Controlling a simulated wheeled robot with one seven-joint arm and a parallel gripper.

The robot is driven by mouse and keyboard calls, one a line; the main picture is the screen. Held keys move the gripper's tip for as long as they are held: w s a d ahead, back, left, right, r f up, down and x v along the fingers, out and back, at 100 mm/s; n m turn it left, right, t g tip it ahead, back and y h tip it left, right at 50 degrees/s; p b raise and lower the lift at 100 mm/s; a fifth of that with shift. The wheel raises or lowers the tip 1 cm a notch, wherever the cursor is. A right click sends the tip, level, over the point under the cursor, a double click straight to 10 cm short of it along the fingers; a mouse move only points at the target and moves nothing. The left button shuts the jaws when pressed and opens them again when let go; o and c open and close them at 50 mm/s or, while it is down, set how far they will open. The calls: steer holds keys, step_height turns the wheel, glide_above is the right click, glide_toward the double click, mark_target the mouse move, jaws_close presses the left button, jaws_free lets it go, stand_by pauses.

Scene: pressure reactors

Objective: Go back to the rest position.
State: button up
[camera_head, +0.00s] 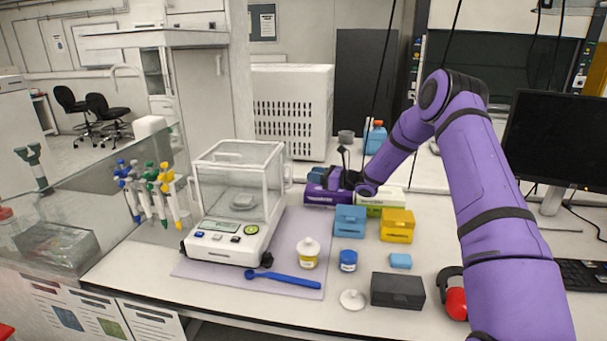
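My gripper (340,160) is at the far end of the arm, near the back middle of the bench, above and beside a purple box (322,195). The gripper is small and dark here. I cannot tell whether its fingers are open or shut, or whether it touches anything.
A balance (228,238) stands left of my gripper. Blue (350,219) and yellow (397,226) boxes, a white-capped bottle (308,255), a blue spatula (283,278) and a black box (398,291) lie in front. A monitor (556,138) stands right. Pipettes (150,190) stand left.

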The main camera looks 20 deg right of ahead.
steer(key=shift+s+d, duration=0.4)
steer(key=shift+d, duration=0.1)
steer(key=s+a+r+n+g+h, duration=0.1)
steer(key=s+a+r+n+g, duration=0.3)
steer(key=s+r, duration=0.35)
steer(key=s+a+r+n+g+h, duration=0.2)
steer(key=s+a+r+n, duration=0.35)
steer(key=s, duration=0.25)
steer(key=s+a+r+n+g+h, duration=0.1)
steer(key=s+a+r+n+g, duration=0.3)
steer(key=s+r, duration=0.3)
steer(key=s+d+r+n+t+h, duration=0.1)
steer(key=s+d+n+h, duration=0.1)
steer(key=s, duration=0.8)
steer(key=s+d+r+n+t+h, duration=0.1)
steer(key=s+n+h, duration=0.3)
steer(key=s, duration=0.7)
steer(key=s+d+r+n+t+h, duration=0.1)
steer(key=s+d+r+n+h, duration=0.2)
steer(key=s+n, duration=0.3)
steer(key=s+d, duration=0.1)
steer(key=s, duration=0.3)
steer(key=shift+s+n+h, duration=0.25)
steer(key=shift+n+h, duration=0.05)
steer(key=shift+n, duration=0.05)
